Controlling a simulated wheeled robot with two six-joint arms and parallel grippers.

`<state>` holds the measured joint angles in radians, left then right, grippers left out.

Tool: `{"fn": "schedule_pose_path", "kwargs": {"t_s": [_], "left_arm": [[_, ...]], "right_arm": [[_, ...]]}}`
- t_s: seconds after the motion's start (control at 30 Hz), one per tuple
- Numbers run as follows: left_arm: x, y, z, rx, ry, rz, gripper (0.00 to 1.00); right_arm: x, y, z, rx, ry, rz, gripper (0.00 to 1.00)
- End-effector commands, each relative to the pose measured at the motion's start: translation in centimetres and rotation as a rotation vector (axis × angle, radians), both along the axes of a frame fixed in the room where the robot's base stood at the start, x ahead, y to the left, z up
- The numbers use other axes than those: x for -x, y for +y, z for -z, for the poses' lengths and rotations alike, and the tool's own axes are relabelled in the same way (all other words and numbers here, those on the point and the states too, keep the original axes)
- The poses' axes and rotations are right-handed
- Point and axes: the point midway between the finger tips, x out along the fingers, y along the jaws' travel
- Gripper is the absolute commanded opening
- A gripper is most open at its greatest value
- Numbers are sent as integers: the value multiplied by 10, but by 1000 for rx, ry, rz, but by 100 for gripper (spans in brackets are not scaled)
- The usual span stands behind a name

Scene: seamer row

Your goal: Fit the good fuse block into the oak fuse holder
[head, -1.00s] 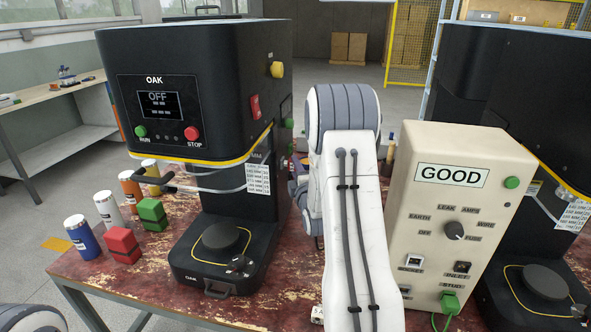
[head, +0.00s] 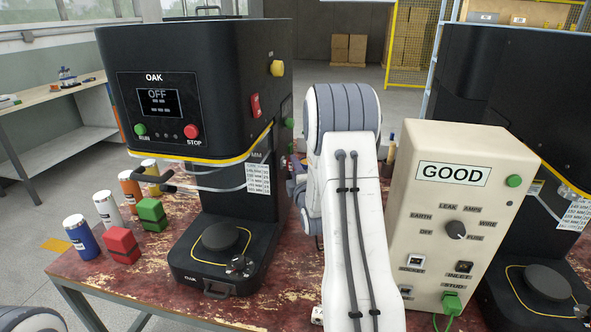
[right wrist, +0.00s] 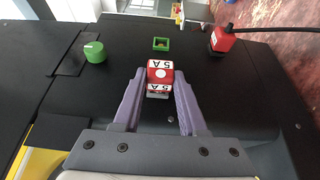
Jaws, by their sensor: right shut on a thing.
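My right gripper (right wrist: 160,88) has purple fingers and is shut on a red and white fuse block (right wrist: 160,70) marked 5 A, seen in the right wrist view. A green square holder (right wrist: 161,44) with an open middle sits on the black machine face just beyond the block; the two are apart. In the head view the OAK machine (head: 200,90) stands left of my right arm. A bit of my right gripper (head: 297,188) shows beside its flank; the arm hides the block and holder there. My left gripper is out of view.
In the right wrist view a green round button (right wrist: 95,52) is left of the holder and a red plug (right wrist: 222,40) with a black cable is right. A tester (head: 455,220) reading GOOD stands right of my arm.

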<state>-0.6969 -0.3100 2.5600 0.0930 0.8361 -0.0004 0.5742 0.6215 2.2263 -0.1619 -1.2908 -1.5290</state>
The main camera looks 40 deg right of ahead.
Motion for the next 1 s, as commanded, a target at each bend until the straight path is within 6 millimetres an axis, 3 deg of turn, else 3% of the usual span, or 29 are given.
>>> {"fn": "schedule_pose_path", "kwargs": {"t_s": [0.17,0.2,0.27,0.3,0.67,1.0], "left_arm": [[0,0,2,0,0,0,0],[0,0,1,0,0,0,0],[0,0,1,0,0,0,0],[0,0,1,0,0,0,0],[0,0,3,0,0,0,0],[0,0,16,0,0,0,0]], "right_arm": [[-3,3,0,0,-1,-1,0],[-3,3,0,0,0,0,49],[-3,2,0,0,0,0,72],[-3,2,0,0,0,0,76],[0,4,0,0,-1,0,76],[53,26,2,1,0,2,76]]}}
